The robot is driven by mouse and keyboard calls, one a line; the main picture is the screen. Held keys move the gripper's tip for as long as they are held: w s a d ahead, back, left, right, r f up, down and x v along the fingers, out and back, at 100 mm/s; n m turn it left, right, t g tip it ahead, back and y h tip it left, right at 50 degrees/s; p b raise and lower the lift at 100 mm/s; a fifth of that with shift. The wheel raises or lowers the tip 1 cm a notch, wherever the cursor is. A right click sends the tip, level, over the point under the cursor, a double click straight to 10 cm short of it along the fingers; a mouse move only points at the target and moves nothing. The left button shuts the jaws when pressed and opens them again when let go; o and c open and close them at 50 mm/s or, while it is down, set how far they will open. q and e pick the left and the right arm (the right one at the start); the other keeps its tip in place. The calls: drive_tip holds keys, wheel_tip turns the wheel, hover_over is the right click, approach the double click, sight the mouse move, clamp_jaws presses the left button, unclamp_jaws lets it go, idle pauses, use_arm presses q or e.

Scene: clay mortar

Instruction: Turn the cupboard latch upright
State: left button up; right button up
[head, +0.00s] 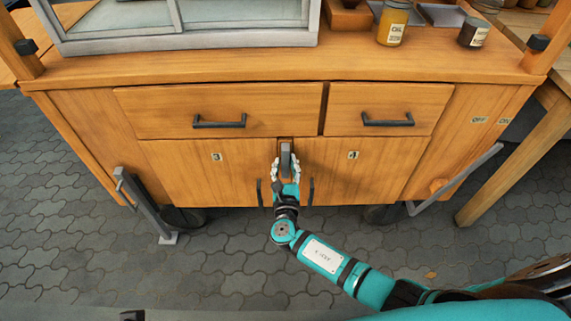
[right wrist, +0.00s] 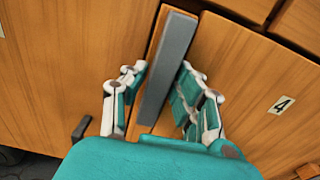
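The cupboard latch (head: 286,154) is a grey bar on a wooden backing, between the two lower doors under the drawers. It stands about upright, in line with the door seam. In the right wrist view the latch (right wrist: 170,60) runs lengthwise along its backing, between my fingers. My right gripper (head: 285,166) reaches up to it from below. Its fingers (right wrist: 160,82) stand apart, one on each side of the bar, with gaps showing, so it is open and not clamped. My left gripper is out of view.
The left door (head: 190,175) and right door (head: 370,175) have dark upright handles near the seam. Two drawers with dark handles (head: 219,122) sit above. Jars (head: 392,22) stand on the counter. Grey paving lies in front.

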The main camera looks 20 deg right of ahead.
drive_tip(key=shift+o, duration=1.4)
drive_tip(key=shift+s, duration=0.1)
drive_tip(key=v, duration=1.2)
